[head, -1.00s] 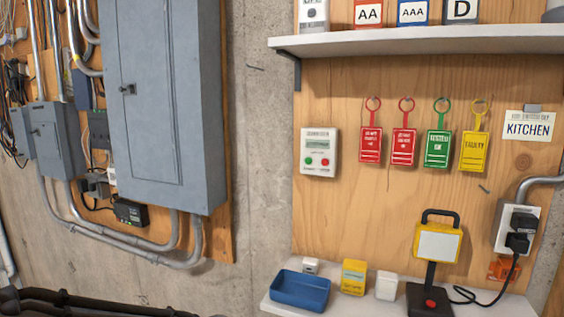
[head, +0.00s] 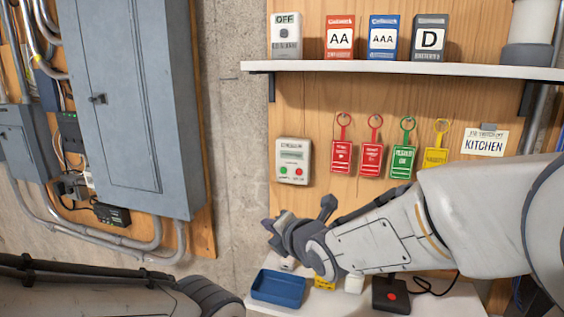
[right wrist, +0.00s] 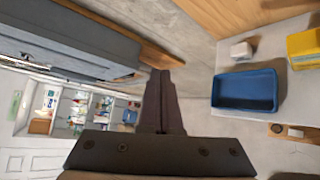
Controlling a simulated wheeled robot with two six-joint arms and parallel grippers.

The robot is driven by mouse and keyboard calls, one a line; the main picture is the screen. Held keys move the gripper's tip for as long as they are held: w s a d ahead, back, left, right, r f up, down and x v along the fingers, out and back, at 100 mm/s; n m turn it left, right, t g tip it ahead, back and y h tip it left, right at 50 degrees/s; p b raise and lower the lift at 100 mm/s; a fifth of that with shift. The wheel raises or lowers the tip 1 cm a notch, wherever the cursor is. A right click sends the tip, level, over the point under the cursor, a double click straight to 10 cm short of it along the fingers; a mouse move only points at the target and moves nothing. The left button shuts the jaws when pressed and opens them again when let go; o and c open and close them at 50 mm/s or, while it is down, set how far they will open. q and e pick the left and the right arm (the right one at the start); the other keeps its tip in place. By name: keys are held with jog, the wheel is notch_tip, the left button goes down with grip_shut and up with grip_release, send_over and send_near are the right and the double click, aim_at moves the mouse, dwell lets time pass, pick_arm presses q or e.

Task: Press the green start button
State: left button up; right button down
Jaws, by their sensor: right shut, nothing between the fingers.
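A small pale control box (head: 293,150) is fixed to the plywood board in the head view. It has a display, a green start button (head: 284,170) at its lower left and a red button (head: 299,171) to the right of it. My right gripper (head: 272,224) is below the box, apart from it, pointing left. In the right wrist view its dark fingers (right wrist: 160,92) are together with nothing between them. That view does not show the green button. Part of my left arm shows at the bottom left of the head view, but its gripper is out of sight.
A blue tray (head: 278,288) stands on the lower shelf, below my right gripper; it also shows in the right wrist view (right wrist: 245,108). Red, green and yellow tags (head: 403,162) hang right of the box. An upper shelf (head: 400,68) juts out above. A grey electrical cabinet (head: 130,110) stands left.

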pick_arm(q)
notch_tip(320, 180, up, 2)
jog(key=shift+r+p, duration=0.15)
jog(key=shift+p, duration=0.5)
pick_arm(e)
jog(key=w+r+n+t+y, duration=0.1)
jog(key=w+r+n+t, duration=0.1)
jog(key=r+n, duration=0.3)
jog(key=shift+w+d+r, duration=0.15)
jog(key=shift+w+r, duration=0.6)
jog(key=shift+r, duration=0.05)
pick_arm(q)
jog(key=shift+r+p, duration=1.95)
pick_arm(e)
send_near(283, 171)
jog(key=w+a+f, duration=0.1)
jog(key=w+a, duration=0.3)
jog(key=shift+w+a+f, duration=0.2)
